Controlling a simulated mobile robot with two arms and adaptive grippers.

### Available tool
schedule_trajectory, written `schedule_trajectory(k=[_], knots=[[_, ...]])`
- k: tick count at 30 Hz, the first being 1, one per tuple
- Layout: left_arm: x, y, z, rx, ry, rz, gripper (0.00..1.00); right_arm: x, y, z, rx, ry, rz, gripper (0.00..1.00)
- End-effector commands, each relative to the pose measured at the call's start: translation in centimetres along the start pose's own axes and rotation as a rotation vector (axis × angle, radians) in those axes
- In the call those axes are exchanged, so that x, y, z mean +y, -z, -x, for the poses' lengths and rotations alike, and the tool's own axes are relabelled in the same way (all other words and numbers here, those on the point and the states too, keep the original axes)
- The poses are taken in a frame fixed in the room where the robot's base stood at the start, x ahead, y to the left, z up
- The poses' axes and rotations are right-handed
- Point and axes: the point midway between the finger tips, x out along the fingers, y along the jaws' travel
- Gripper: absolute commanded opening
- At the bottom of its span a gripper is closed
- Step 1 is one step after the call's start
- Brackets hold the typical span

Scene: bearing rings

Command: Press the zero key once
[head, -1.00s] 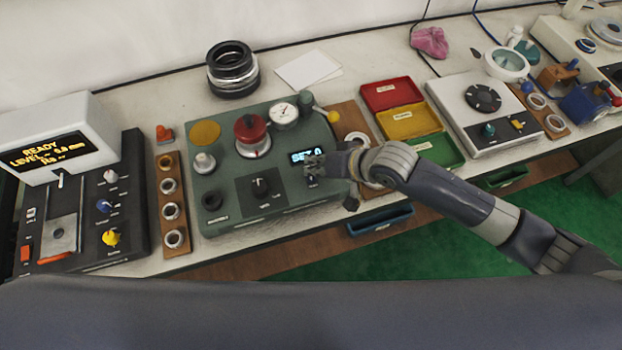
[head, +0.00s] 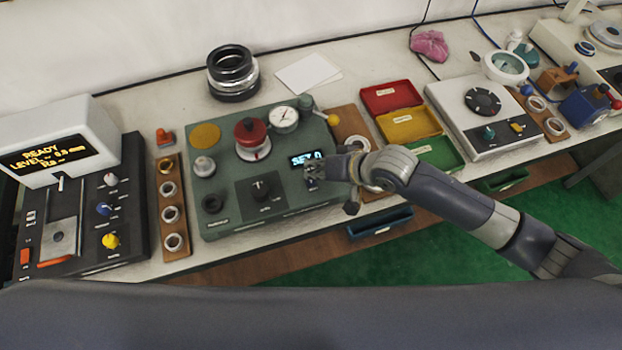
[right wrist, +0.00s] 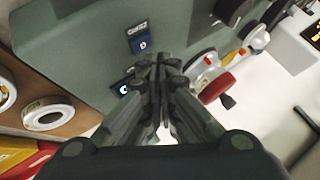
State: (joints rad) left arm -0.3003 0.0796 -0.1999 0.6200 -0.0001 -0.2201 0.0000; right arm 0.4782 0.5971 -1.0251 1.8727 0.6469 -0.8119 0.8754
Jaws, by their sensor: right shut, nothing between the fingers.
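The green gauge unit (head: 225,222) stands on the bench in the middle of the head view. Its small lit display (head: 305,158) reads what looks like "SET 0", partly beside my fingers. My right gripper (head: 310,172) is shut and empty, over the unit just below the display. In the right wrist view its closed fingertips (right wrist: 158,62) point at the green panel close to a small blue key (right wrist: 142,45) with a pale mark and a label. The key shows uncovered there; the fingertips look beside it, apart from it. The display's edge (right wrist: 124,89) shows behind the fingers. My left gripper is out of view.
A black knob (head: 261,187), red-topped post (head: 250,132) and dial gauge (head: 284,118) stand on the unit left of my gripper. A wooden ring board (head: 345,118) lies to its right, then red, yellow and green trays (head: 410,124).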

Motion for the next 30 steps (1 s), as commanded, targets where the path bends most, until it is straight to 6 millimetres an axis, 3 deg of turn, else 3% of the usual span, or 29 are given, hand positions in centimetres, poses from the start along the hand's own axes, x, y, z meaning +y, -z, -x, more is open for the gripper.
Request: schedule_trajectory(k=[30], knots=[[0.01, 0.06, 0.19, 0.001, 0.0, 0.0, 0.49, 0.45, -0.44, -0.6, 0.0, 0.0, 0.0, 0.0]])
